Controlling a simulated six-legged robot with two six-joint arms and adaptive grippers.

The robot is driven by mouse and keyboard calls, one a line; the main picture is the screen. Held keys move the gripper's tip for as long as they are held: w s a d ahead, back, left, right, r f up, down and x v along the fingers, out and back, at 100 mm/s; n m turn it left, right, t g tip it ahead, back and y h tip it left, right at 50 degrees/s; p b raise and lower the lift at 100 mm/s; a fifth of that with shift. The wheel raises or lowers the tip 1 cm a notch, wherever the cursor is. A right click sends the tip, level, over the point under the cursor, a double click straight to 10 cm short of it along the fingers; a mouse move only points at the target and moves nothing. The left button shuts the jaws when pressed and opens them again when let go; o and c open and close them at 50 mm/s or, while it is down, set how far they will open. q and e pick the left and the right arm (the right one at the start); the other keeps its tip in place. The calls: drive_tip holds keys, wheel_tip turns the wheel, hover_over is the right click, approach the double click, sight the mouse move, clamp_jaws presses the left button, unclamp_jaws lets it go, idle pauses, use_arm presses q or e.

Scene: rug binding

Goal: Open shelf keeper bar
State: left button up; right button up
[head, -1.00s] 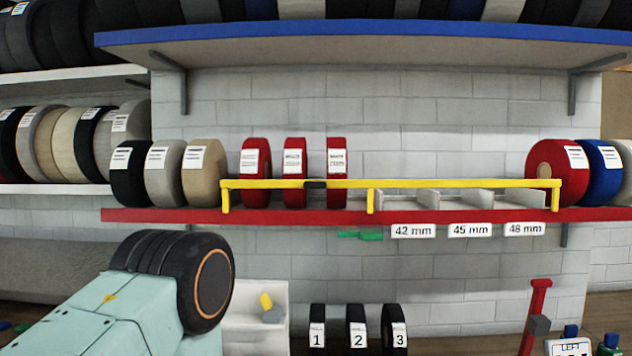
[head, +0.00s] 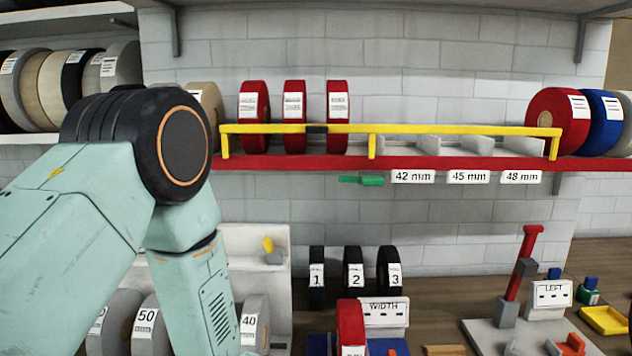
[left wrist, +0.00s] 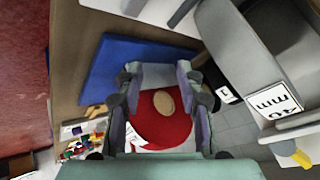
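The keeper bar (head: 440,129) is a yellow rail along the front of the red-edged shelf (head: 290,162). A green piece (head: 368,181) sits under the shelf edge. In the head view my left arm reaches down at the left and its gripper is out of frame. In the left wrist view my left gripper (left wrist: 158,78) has its fingers apart, with a red roll (left wrist: 165,125) showing between them; contact is unclear. My right gripper is not in view.
Black rolls (head: 354,275) numbered 1, 2 and 3 stand below the shelf. A red roll (head: 350,325) stands by the WIDTH sign (head: 384,309). A red-handled tool (head: 518,265) stands at the right, beside the LEFT sign (head: 552,293). Grey rolls (head: 148,325) are near my arm.

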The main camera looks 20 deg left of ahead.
use_arm(q)
drive_tip(key=w+r+m+t, duration=0.3)
drive_tip(key=w+r, duration=0.6)
drive_tip(key=r, duration=0.1)
drive_tip(key=m+t+h, duration=0.1)
drive_tip(key=m+t, duration=0.6)
drive_tip(key=m, duration=0.1)
approach(313, 130)
drive_tip(key=w, duration=0.4)
drive_tip(key=shift+d+r+p, duration=0.25)
drive_tip(key=shift+d+p, duration=0.05)
drive_tip(key=shift+w, duration=0.4)
drive_tip(key=w, duration=0.2)
drive_tip(key=w+p, duration=0.1)
drive_tip(key=w, duration=0.1)
drive_tip(key=w+p, duration=0.1)
drive_tip(key=w, duration=0.1)
drive_tip(key=shift+w+d+f, duration=0.1)
drive_tip(key=shift+w+d, duration=0.1)
drive_tip(key=shift+d, duration=0.2)
drive_tip(key=shift+w+p, duration=0.1)
drive_tip(key=shift+p, duration=0.2)
drive_tip(key=shift+a, duration=0.1)
